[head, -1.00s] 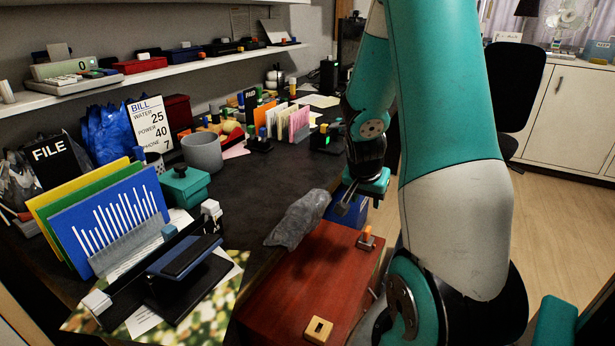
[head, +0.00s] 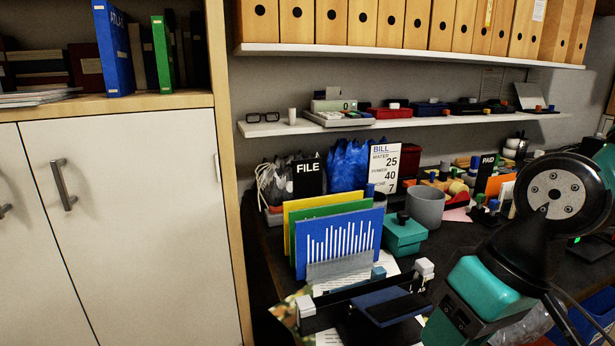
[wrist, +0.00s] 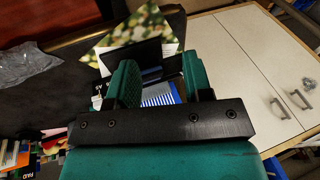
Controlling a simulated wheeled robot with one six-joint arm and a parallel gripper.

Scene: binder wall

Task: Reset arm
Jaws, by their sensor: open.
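My gripper shows in the wrist view (wrist: 158,82) with its two green fingers apart and nothing between them. Beyond the fingers, the black hole punch or stapler-like desk device and the blue chart folder (wrist: 160,94) show on the desk. In the head view my arm reaches in from the lower right, with its teal and black wrist part above the desk; the fingertips are not visible there.
The desk holds a blue chart folder (head: 338,243), a teal box (head: 404,236), a grey cup (head: 426,206) and a black device (head: 385,306). Shelves with binders (head: 420,22) hang above. A white cabinet (head: 120,220) stands at left. A crumpled grey bag (wrist: 25,65) lies at left in the wrist view.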

